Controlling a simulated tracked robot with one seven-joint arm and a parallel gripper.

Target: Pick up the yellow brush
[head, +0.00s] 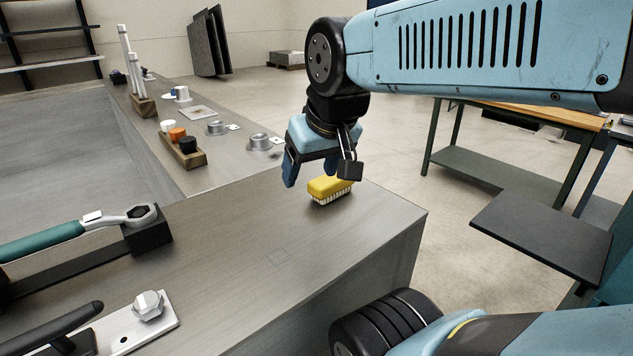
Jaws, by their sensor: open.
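The yellow brush (328,188) lies bristles down on the grey metal bench (300,262), near its right-hand end. It has a yellow block body and pale bristles along its lower edge. My gripper (318,178) is above and around the brush's far side in the picture, pointing down. The jaws are open, and I see no contact for certain.
A wrench with a green handle (45,240) rests in a black holder at left. A hex bolt (148,305) stands on a plate at the front. A wooden block with knobs (183,150) and metal fittings stand farther back. Bare bench surrounds the brush.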

